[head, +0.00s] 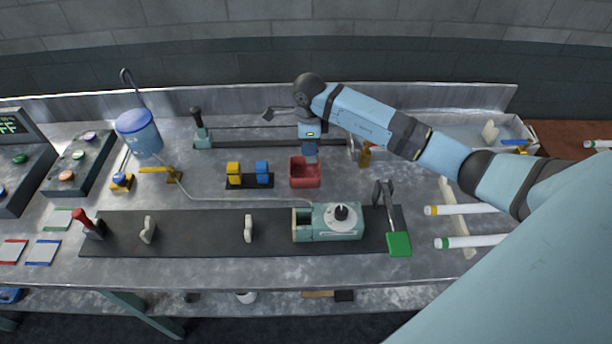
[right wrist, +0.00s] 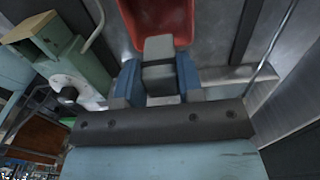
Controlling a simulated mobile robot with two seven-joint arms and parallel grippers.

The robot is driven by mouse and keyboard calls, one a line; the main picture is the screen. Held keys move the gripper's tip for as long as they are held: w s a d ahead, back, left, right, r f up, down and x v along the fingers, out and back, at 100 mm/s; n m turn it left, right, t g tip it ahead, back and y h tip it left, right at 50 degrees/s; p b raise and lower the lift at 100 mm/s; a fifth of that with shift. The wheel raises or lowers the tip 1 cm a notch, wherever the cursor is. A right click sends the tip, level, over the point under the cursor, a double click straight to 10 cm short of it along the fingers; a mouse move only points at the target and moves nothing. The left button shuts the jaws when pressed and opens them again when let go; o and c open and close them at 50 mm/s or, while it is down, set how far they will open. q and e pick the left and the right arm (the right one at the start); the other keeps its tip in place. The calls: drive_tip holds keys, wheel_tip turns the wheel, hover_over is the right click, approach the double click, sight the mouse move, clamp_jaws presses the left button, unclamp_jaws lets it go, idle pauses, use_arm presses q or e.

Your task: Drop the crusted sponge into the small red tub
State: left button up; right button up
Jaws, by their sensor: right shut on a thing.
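The small red tub (head: 305,178) stands on the metal bench near the middle of the head view. Its red inside shows at the top of the right wrist view (right wrist: 160,18). My right gripper (head: 310,154) reaches in from the right and points down over the tub's back part. In the right wrist view its blue fingers (right wrist: 158,78) are shut on a grey block, the sponge (right wrist: 158,48), which lies in line with the tub. The crust cannot be made out, and the fingers hide the block's sides. My left gripper is out of view.
Yellow and blue blocks (head: 248,181) stand left of the tub. A pale green device with a black knob (head: 330,222) sits in front of it. A small amber bottle (head: 365,155) is to its right. A blue-lidded container (head: 138,133) stands at the back left.

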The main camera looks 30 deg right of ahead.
drive_tip(key=o, duration=0.8)
drive_tip(key=shift+o, duration=0.9)
drive_tip(key=shift+r, duration=0.2)
wheel_tip(320, 180, up, 13)
drive_tip(key=b, duration=0.2)
drive_tip(key=shift+r, duration=0.15)
